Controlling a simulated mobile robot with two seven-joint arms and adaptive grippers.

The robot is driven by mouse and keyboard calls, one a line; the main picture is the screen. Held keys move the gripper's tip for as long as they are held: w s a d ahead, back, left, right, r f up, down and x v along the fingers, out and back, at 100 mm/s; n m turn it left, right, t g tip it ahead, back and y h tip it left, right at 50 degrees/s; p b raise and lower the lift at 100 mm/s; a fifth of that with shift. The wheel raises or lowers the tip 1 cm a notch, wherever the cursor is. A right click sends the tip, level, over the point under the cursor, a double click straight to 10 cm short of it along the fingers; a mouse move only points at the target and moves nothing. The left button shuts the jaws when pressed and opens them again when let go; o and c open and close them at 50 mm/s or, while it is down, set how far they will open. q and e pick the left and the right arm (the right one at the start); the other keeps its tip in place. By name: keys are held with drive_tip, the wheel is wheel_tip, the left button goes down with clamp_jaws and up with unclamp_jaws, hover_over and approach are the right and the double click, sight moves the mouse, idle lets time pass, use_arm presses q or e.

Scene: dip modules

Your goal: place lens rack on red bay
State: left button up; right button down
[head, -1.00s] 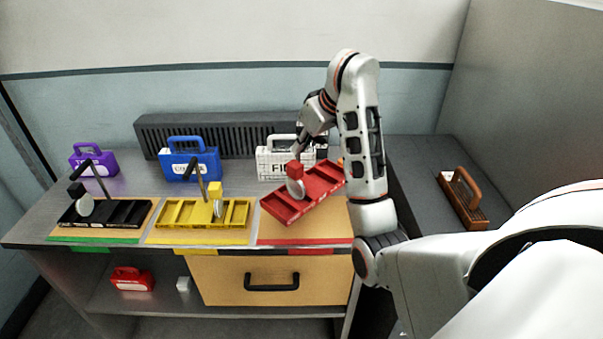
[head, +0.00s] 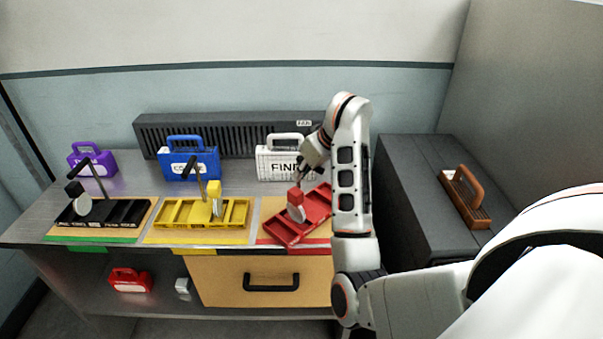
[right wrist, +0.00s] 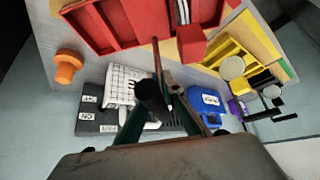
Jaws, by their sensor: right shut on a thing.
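The red lens rack (head: 300,222), a compartment tray with a red block and a round lens, is over the red bay (head: 268,241), a tan board with a red front strip. The rack sits skewed to the board, its right end farther back. I cannot tell whether it touches the board. My right gripper (head: 301,178) is above the rack, partly hidden by its own wrist. In the right wrist view the gripper (right wrist: 163,100) is shut on the rack's dark handle, with the red tray (right wrist: 110,22) beyond it. My left gripper is out of view.
A yellow rack (head: 180,213) and a black rack (head: 125,212) stand on bays to the left. White (head: 275,163), blue (head: 188,163) and purple (head: 92,160) cases stand behind. A brown handled object (head: 465,200) rests on the dark surface at right. An orange knob (right wrist: 66,66) is near the rack.

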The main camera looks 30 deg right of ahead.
drive_tip(key=shift+f, duration=0.1)
drive_tip(key=c, duration=2.2)
unclamp_jaws()
